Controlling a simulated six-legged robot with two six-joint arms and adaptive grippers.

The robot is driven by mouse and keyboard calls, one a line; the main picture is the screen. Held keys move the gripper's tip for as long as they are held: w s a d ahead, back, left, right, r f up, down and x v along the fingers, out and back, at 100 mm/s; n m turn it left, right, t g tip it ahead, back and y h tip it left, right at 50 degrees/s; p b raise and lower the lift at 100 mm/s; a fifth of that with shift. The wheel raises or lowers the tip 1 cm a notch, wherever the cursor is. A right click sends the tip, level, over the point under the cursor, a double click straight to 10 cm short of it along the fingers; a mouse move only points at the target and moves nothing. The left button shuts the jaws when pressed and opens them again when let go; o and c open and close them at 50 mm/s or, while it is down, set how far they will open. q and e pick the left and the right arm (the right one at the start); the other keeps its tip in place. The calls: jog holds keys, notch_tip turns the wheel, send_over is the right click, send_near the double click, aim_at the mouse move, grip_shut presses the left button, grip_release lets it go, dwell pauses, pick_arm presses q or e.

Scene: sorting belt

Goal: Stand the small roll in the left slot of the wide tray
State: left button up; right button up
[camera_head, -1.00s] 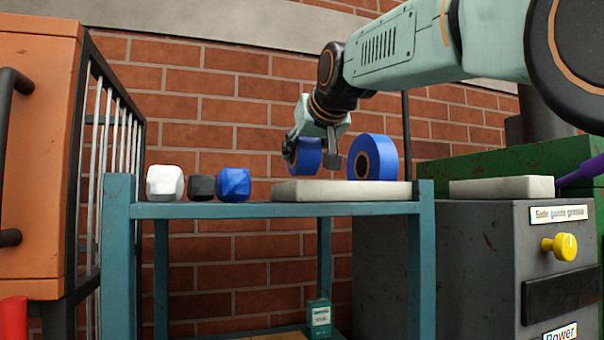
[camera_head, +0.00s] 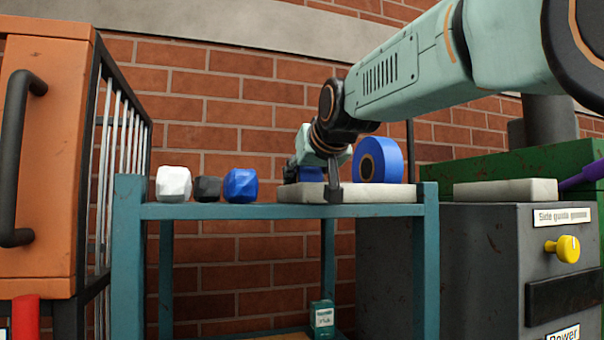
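The small blue roll (camera_head: 311,174) is at the left part of the wide pale tray (camera_head: 380,197), on the teal stand. Only its upper part shows between the gripper's fingers; the rest is hidden by the gripper and tray, so I cannot see whether it rests in the slot. My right gripper (camera_head: 312,180) reaches down around the small roll and looks shut on it. One finger shows in front of the tray's front edge. The larger blue roll (camera_head: 390,160) stands upright in the tray to the right. My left gripper is out of view.
A white block (camera_head: 173,183), a black block (camera_head: 207,189) and a blue block (camera_head: 240,185) sit left of the tray on the teal stand (camera_head: 180,212). A grey machine with a yellow knob (camera_head: 562,248) is at right. An orange cabinet (camera_head: 45,170) stands at left.

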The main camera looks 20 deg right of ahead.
jog(key=o, duration=0.9)
jog(key=shift+w+d+f, duration=0.1)
jog(key=shift+d, duration=0.1)
jog(key=o, duration=0.3)
jog(key=shift+w+d+f, duration=0.1)
jog(key=shift+d, duration=0.25)
jog(key=shift+a, duration=0.45)
jog(key=shift+d+r, duration=0.15)
jog(key=shift+r, duration=0.05)
